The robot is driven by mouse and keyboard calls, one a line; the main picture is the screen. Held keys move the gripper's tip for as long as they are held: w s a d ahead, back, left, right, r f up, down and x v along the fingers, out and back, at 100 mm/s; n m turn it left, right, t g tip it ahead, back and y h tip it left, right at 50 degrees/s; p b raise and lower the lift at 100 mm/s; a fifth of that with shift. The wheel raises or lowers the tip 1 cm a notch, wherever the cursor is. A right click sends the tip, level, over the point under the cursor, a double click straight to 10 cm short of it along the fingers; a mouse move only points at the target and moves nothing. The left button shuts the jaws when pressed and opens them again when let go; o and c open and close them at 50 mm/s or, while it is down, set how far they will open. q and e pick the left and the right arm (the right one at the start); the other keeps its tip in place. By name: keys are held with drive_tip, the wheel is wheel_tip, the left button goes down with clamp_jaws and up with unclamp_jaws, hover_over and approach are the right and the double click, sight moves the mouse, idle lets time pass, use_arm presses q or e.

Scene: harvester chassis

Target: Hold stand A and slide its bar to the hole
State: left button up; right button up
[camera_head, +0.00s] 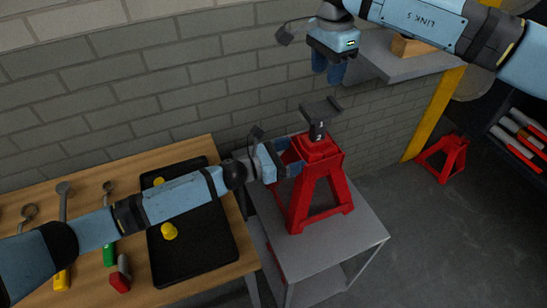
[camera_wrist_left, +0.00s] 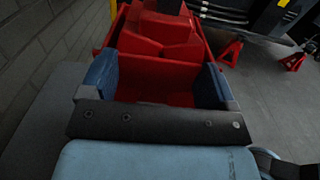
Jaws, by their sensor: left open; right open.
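Stand A, a red jack stand (camera_head: 314,190), stands upright on a small grey table (camera_head: 345,245). Its dark bar (camera_head: 318,122) rises from the top with a wide saddle and shows the marks 1 and 2. My left gripper (camera_head: 292,160) is at the upper left side of the stand, open. In the left wrist view the gripper's blue fingers (camera_wrist_left: 160,82) lie on either side of the red stand body (camera_wrist_left: 155,45); contact cannot be told. My right gripper (camera_head: 328,70) hangs above the bar, apart from it and empty. The hole is not clearly visible.
A wooden bench (camera_head: 195,290) at left carries a black tray (camera_head: 215,245) with yellow parts and several hand tools. A grey shelf (camera_head: 400,60) with a wooden block is at upper right. Another red stand (camera_head: 447,157) is on the floor. A brick wall is behind.

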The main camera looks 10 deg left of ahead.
sight(304, 151)
use_arm(q)
drive_tip(key=shift+x, duration=2.05)
drive_tip(key=shift+c, duration=0.2)
clamp_jaws()
use_arm(e)
drive_tip(key=shift+o, duration=1.1)
drive_tip(key=o, duration=0.7)
drive_tip(key=shift+f+m, duration=0.45)
drive_tip(key=shift+m, duration=0.25)
drive_tip(key=shift+c, duration=0.2)
drive_tip(key=shift+f, duration=0.45)
wheel_tip(304, 151, down, 11)
drive_tip(key=shift+f, duration=0.1)
